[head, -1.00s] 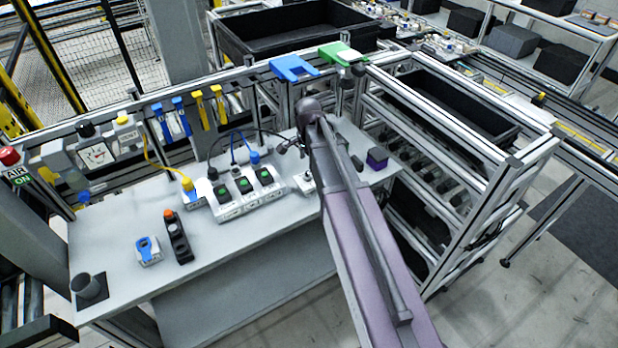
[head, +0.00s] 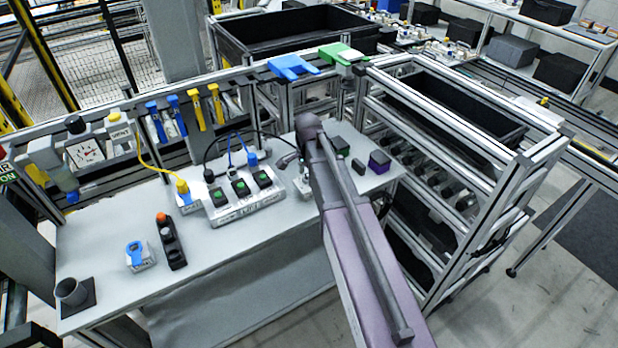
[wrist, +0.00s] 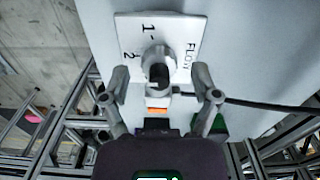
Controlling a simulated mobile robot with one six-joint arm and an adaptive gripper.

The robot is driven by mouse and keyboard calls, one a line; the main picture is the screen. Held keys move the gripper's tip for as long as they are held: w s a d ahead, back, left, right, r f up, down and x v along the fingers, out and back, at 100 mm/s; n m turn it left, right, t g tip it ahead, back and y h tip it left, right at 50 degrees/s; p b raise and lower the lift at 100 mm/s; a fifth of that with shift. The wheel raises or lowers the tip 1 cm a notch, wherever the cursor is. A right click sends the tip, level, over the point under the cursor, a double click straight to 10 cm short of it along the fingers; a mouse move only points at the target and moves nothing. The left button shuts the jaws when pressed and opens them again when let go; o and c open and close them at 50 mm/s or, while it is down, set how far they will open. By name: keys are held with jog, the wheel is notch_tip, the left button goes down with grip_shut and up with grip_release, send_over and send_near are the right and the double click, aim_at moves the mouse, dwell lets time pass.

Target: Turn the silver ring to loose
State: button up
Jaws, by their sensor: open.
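In the wrist view, a white plate (wrist: 182,32) marked "FLOW", "1" and "2" carries a round silver-grey fitting (wrist: 157,55) with a black part on its near side. I cannot tell which part of the fitting is the silver ring, and no "loose" mark is readable. My gripper (wrist: 160,82) is open, with one finger on either side of the fitting and visible gaps between. An orange piece (wrist: 157,108) and a black cable (wrist: 255,104) lie just below the fitting in that view. In the head view, my arm hides most of this spot.
A purple box (head: 379,162) and metal rack (head: 455,150) stand to the right.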

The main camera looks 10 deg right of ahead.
grip_shut()
dwell(0.3)
